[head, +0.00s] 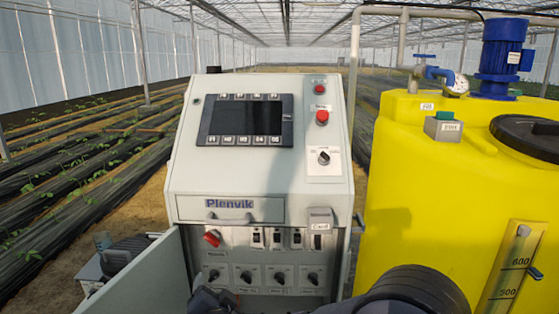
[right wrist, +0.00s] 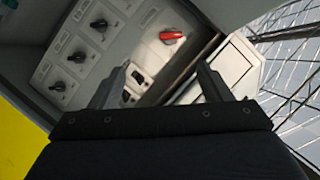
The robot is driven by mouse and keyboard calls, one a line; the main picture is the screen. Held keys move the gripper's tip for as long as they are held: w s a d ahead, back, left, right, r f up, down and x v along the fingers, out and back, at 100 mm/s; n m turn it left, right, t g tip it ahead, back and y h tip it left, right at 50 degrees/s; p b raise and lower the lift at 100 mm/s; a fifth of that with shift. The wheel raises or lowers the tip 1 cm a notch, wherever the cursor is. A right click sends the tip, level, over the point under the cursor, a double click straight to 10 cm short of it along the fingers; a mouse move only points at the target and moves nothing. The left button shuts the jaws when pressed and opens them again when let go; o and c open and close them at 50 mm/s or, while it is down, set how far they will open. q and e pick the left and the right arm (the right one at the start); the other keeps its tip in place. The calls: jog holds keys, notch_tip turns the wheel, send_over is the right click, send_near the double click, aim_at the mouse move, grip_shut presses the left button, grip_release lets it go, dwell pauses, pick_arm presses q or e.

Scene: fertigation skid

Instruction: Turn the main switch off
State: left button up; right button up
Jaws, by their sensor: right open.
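The main switch is a red rotary handle (head: 212,238) at the upper left of the open lower compartment of the grey cabinet (head: 183,160). Its handle looks slanted in the head view. In the right wrist view the red handle (right wrist: 172,37) lies ahead of the fingers, between their lines and clear of both. My right gripper (right wrist: 162,68) is open and empty, its two fingers spread towards the panel. In the head view only a dark part of the right gripper (head: 208,298) shows at the bottom edge, below the switch. My left gripper is not in view.
Small breakers (head: 277,238) sit right of the switch, with a row of black knobs (head: 246,277) below. The cabinet door (head: 150,280) stands open at the left. Red buttons (head: 322,117) are higher up. A yellow tank (head: 400,200) stands close on the right.

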jog(key=s+d+r+n+g+y, duration=0.2)
jog(key=d+r, duration=0.2)
jog(key=d, duration=0.6)
jog(key=s+d+r+n+g+y, duration=0.1)
jog(key=s+d+r, duration=0.1)
jog(key=d+r, duration=0.5)
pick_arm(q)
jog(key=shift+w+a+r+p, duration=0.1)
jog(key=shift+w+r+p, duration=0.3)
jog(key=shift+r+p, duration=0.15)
pick_arm(e)
jog(key=s+d+f+g+h, duration=0.1)
jog(key=s+d+f+g, duration=0.1)
jog(key=s+d, duration=0.4)
jog(key=s+d+f+n+g+h, duration=0.1)
jog(key=s+d+f, duration=0.4)
jog(key=s, duration=0.4)
jog(key=s+d+f+g+h, duration=0.1)
jog(key=s+d+f+g, duration=0.1)
jog(key=s+d+f, duration=0.2)
jog(key=s+d, duration=0.3)
jog(key=s, duration=0.1)
jog(key=shift+s+g, duration=0.25)
jog(key=shift+g, duration=0.05)
